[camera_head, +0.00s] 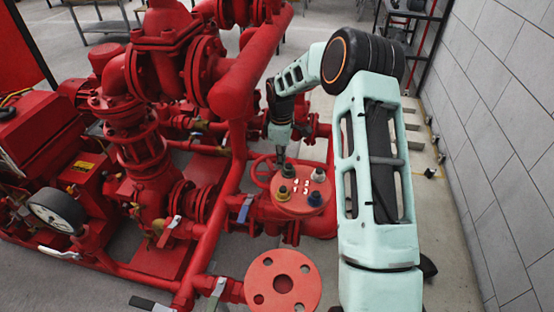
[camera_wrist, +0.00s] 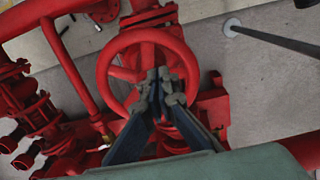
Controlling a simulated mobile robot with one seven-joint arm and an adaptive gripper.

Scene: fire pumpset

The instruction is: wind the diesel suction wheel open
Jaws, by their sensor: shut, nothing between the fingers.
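A red spoked handwheel (camera_wrist: 104,72) shows in the middle of the wrist view, on red pipework. It is likely the diesel suction wheel, though no label shows. A red handwheel (camera_head: 258,168) also shows in the head view, partly hidden behind my gripper. My gripper (camera_wrist: 162,78) is shut and empty. Its fingertips lie over the wheel's inner opening, right of centre, and hide part of the spokes and the near rim. I cannot tell whether they touch the wheel. In the head view my gripper (camera_head: 281,158) points down at the wheel's right side.
A red round plate with several coloured knobs (camera_head: 300,195) stands close beside my gripper. Large red pipes (camera_head: 240,85) and a pressure gauge (camera_head: 55,212) fill the left. A grey tiled wall (camera_head: 495,110) bounds the right, with a strip of floor before it.

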